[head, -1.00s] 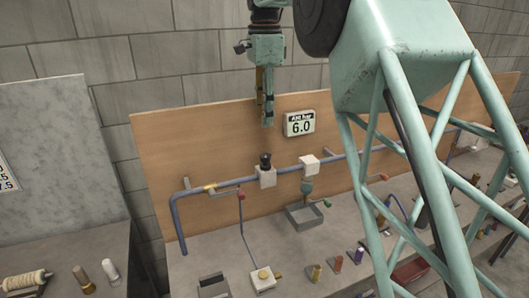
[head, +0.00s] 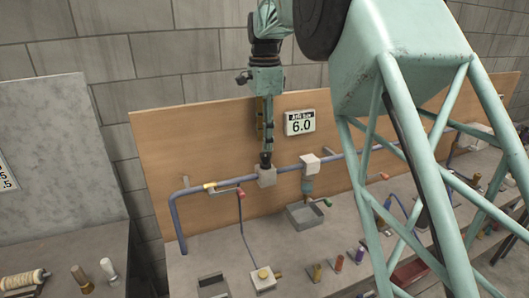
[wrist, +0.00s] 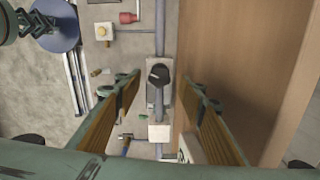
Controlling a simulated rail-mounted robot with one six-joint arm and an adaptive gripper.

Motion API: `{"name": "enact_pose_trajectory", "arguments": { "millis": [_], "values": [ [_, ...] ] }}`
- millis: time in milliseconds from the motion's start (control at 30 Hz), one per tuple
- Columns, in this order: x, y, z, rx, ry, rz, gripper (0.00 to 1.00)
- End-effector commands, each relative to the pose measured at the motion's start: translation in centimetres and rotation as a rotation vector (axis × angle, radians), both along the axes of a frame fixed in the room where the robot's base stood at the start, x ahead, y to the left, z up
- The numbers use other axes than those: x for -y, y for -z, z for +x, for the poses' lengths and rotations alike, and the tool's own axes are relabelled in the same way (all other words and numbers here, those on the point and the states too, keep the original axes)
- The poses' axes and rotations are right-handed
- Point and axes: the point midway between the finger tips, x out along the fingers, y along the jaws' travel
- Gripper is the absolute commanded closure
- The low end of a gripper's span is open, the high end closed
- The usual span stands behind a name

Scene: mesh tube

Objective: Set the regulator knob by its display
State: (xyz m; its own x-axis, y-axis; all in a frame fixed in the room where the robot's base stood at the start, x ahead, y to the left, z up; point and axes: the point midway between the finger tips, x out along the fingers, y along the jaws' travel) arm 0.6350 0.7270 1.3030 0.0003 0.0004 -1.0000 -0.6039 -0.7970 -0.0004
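The black regulator knob (head: 265,160) sits on a grey block on the blue pipe in front of the wooden backboard. The display (head: 301,122) on that board reads 6.0. My gripper (head: 266,147) points down from above, its tips close to the top of the knob. In the wrist view my gripper (wrist: 166,90) is open, with one finger on each side of the picture. The knob (wrist: 159,74) shows between them and a little ahead, with clear space to both fingers. I cannot tell whether the fingertips are down at knob height.
The blue pipe (head: 224,187) runs along the board with a red-ended valve lever left of the knob. A second white block (head: 310,164) sits to the right. A grey tray (head: 305,215) and a yellow button box (head: 263,279) stand on the bench.

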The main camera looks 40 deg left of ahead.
Motion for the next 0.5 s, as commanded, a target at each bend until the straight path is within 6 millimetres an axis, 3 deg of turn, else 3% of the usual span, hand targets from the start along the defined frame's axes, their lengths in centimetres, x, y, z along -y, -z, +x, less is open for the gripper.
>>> {"name": "enact_pose_trajectory", "arguments": {
  "millis": [200, 500],
  "values": [
    [0.1, 2.7, -0.1, -0.002, 0.0, -0.002, 0.63],
    [0.1, 4.5, -0.1, -0.001, 0.0, -0.001, 0.63]
  ]
}}
